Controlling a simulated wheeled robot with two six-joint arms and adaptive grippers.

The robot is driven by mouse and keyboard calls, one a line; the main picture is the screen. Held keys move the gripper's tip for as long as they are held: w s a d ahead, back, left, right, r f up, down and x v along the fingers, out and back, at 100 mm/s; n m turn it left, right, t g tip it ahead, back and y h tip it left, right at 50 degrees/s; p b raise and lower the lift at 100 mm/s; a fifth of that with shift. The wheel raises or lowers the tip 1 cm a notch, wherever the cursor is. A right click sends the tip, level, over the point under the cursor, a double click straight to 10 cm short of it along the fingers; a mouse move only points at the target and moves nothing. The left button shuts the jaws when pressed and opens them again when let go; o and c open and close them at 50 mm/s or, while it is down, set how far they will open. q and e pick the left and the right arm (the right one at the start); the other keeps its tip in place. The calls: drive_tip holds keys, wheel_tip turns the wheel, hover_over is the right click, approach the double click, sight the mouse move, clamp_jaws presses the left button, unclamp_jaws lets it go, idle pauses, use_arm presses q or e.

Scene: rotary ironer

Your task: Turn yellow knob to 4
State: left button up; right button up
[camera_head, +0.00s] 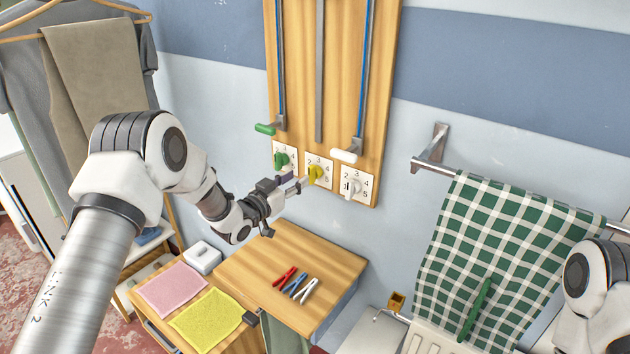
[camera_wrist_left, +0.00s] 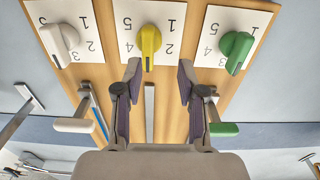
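The yellow knob (camera_head: 317,173) sits on a white numbered plate, the middle of three on the wooden wall panel. It also shows in the left wrist view (camera_wrist_left: 150,41), which is upside down, with a 5 and a 1 beside it. I cannot tell for sure which number it points at. My left gripper (camera_head: 294,185) is close in front of the panel, just below and left of the yellow knob. In the left wrist view its fingers (camera_wrist_left: 160,72) are spread apart and empty, with the knob just beyond the fingertips. My right gripper is out of view.
A green knob (camera_head: 282,160) and a white knob (camera_head: 352,187) flank the yellow one. A green-handled lever (camera_head: 265,129) and a white-handled lever (camera_head: 344,156) are above. Below is a wooden table (camera_head: 241,268) with several clothespins. A checked cloth (camera_head: 500,240) hangs at right.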

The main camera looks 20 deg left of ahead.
sight(308, 172)
use_arm(q)
drive_tip(key=w+d, duration=0.1)
drive_tip(key=d, duration=0.1)
drive_tip(key=w+d+r+p, duration=0.1)
drive_tip(key=w, duration=0.1)
drive_tip(key=shift+w+d+r, duration=0.2)
drive_tip(key=shift+w+d, duration=0.1)
drive_tip(key=shift+d, duration=0.1)
drive_tip(key=shift+w+a, duration=0.1)
drive_tip(key=shift+w, duration=0.1)
drive_tip(key=shift+w+a+f, duration=0.1)
drive_tip(key=shift+a+f, duration=0.1)
drive_tip(key=shift+a, duration=0.05)
drive_tip(key=shift+w+a+f, duration=0.1)
drive_tip(key=shift+w+f, duration=0.2)
drive_tip(key=shift+w, duration=0.05)
drive_tip(key=shift+d, duration=0.35)
clamp_jaws()
drive_tip(key=shift+a, duration=0.1)
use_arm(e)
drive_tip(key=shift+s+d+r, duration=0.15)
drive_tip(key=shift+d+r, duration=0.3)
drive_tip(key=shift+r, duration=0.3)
